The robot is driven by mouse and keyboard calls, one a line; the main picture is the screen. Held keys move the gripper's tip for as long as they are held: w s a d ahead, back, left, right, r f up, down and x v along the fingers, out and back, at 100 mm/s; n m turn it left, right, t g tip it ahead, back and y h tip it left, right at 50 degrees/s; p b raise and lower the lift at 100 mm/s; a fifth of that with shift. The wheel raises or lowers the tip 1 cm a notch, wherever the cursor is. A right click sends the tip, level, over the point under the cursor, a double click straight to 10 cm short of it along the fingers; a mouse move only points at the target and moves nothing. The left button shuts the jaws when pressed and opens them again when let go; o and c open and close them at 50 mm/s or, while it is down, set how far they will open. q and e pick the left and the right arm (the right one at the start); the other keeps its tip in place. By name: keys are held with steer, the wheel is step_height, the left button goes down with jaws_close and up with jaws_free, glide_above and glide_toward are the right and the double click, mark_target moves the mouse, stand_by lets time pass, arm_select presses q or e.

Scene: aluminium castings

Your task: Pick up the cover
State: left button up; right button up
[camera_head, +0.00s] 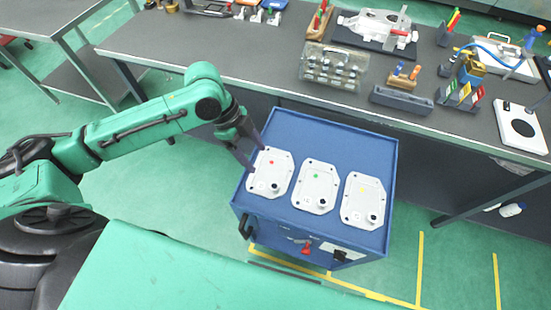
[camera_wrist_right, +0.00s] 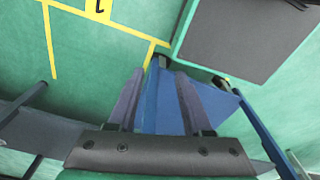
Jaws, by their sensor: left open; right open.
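Three pale covers lie in a row on top of a blue cabinet in the head view: one with a red dot (camera_head: 269,172), one with a green dot (camera_head: 316,187) and one with a yellow dot (camera_head: 362,201). My left gripper (camera_head: 250,157) is open at the left cover, its fingers by that cover's upper left edge. Whether they touch it I cannot tell. My right gripper (camera_wrist_right: 155,88) shows in the right wrist view, open, with nothing seen between its fingers. Blue surfaces lie behind the fingers. No cover shows in that view.
The blue cabinet (camera_head: 285,120) stands against a long grey workbench (camera_head: 210,45) holding a clear box (camera_head: 333,67), a casting on a dark mat (camera_head: 376,30), and several tools and racks. Green floor with yellow lines (camera_head: 420,265) lies right of the cabinet.

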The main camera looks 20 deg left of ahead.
arm_select(q)
steer(key=p, duration=0.1)
glide_above(272, 183)
steer(key=s+a, duration=0.1)
steer(key=a, duration=0.1)
step_height(272, 183, down, 7)
steer(key=shift+s+d+r, duration=0.15)
steer(key=shift+r, duration=0.05)
steer(key=x, duration=0.1)
steer(key=p+x, duration=0.1)
steer(key=x, duration=0.1)
steer(key=w+p+x, duration=0.1)
steer(key=x, duration=0.1)
steer(key=shift+f, duration=0.35)
steer(key=shift+s+f, duration=0.15)
steer(key=shift+f, duration=0.15)
jaws_close()
arm_select(e)
steer(key=r, duration=0.1)
steer(key=s+r, duration=0.2)
steer(key=shift+d, duration=0.3)
